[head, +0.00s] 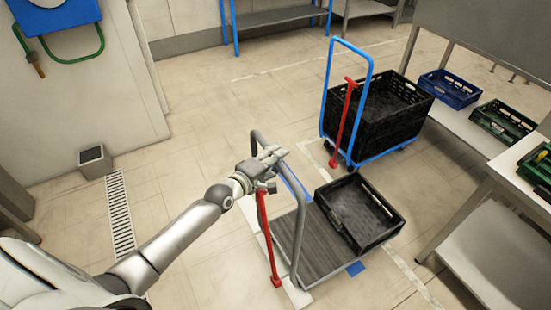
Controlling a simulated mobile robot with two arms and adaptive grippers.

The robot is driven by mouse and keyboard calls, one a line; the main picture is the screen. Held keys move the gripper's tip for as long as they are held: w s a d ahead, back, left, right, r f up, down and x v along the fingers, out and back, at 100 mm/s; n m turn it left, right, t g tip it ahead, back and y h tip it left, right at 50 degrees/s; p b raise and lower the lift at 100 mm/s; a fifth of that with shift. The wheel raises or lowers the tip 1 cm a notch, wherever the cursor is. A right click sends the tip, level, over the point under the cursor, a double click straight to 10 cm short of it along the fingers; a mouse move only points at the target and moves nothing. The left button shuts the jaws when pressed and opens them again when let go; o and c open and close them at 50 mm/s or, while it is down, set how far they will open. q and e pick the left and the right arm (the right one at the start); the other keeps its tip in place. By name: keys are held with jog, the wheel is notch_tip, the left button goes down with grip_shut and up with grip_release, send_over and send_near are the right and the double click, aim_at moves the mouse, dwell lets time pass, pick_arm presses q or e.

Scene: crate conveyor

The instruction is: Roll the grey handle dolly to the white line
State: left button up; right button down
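The grey handle dolly (322,262) stands on the floor at the picture's middle, its tubular grey handle (300,225) upright on its left side. A black crate (378,243) sits on its right part. A red lever bar (267,240) stands along the handle side. My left gripper (272,160) is at the top bar of the handle, seemingly touching it; its fingers are too small to tell whether they are closed. A white line (409,274) runs on the floor right of the dolly, and white tape (295,293) shows at its left edge. My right gripper is out of view.
A blue-handled dolly (323,115) with a black crate stack (378,135) stands behind. A bench (462,125) with crates and a table (516,205) bound the right side. A floor grate (120,215) and grey bin (95,160) are at left. Floor is open at left.

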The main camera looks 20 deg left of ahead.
pick_arm(q)
jog(key=v, duration=1.2)
dwell(0.9)
